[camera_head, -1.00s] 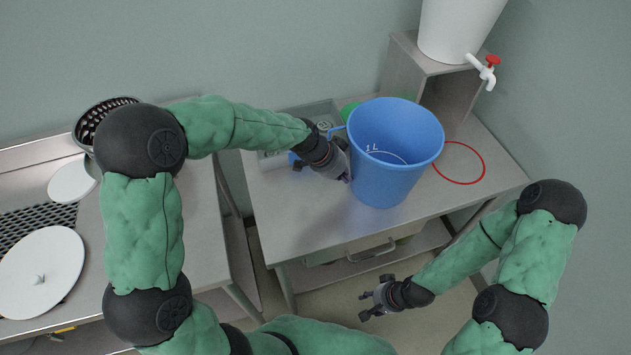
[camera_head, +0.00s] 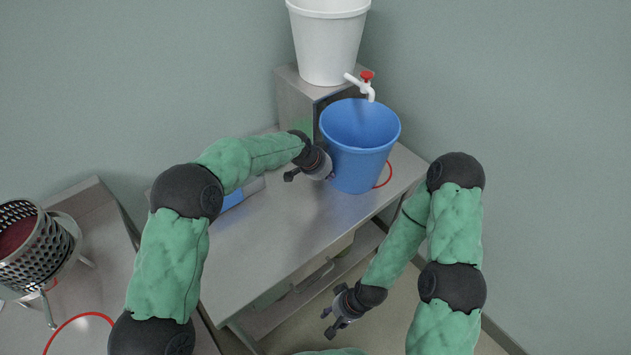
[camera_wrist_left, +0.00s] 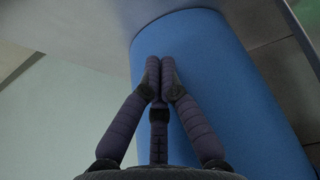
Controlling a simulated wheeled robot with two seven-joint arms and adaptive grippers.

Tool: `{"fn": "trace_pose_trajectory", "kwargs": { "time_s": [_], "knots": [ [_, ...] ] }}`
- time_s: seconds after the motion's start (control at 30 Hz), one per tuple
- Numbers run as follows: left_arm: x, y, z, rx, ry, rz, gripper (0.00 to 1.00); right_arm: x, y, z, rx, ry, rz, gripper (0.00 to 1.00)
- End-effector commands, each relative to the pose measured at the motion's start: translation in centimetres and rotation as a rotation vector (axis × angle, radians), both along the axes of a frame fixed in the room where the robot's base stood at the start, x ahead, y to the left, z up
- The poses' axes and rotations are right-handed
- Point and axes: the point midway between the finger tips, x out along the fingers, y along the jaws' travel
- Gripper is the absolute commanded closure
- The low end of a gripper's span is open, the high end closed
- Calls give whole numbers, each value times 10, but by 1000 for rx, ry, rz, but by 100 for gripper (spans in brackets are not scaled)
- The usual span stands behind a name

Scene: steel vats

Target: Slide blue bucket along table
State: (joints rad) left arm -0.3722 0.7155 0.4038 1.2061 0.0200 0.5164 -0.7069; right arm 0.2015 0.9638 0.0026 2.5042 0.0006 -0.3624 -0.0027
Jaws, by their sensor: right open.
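The blue bucket (camera_head: 362,150) stands upright on the steel table (camera_head: 290,225) at its far right part, close to the red ring (camera_head: 389,173), which it partly hides. The white tap (camera_head: 362,88) with a red handle is above the bucket's rim. My left gripper (camera_head: 318,177) is at the bucket's left side. In the left wrist view its fingers (camera_wrist_left: 159,65) are closed together against the blue wall, with nothing between them. My right gripper (camera_head: 328,320) is open and empty, low in front of the table.
A white bucket (camera_head: 327,45) stands on a steel stand (camera_head: 299,103) behind the blue bucket. At left, a perforated steel basket (camera_head: 40,250) and another red ring (camera_head: 75,325) are on a second table. The front-middle of the steel table is clear.

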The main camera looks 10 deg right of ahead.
Motion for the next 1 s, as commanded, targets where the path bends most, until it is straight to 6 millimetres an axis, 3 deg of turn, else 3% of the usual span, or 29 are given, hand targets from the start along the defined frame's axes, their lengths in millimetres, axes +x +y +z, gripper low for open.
{"fn": "trace_pose_trajectory", "kwargs": {
  "time_s": [0.2,0.4,1.0],
  "knots": [
    [18,-32,0,1,-1,-4,100,1,0,7,0,-1,-1,55],
    [28,-48,0,0,-1,-3,100,0,0,10,0,-1,-1,55],
    [29,-48,0,0,0,-1,100,1,0,9,0,-1,-1,55]
  ]
}}
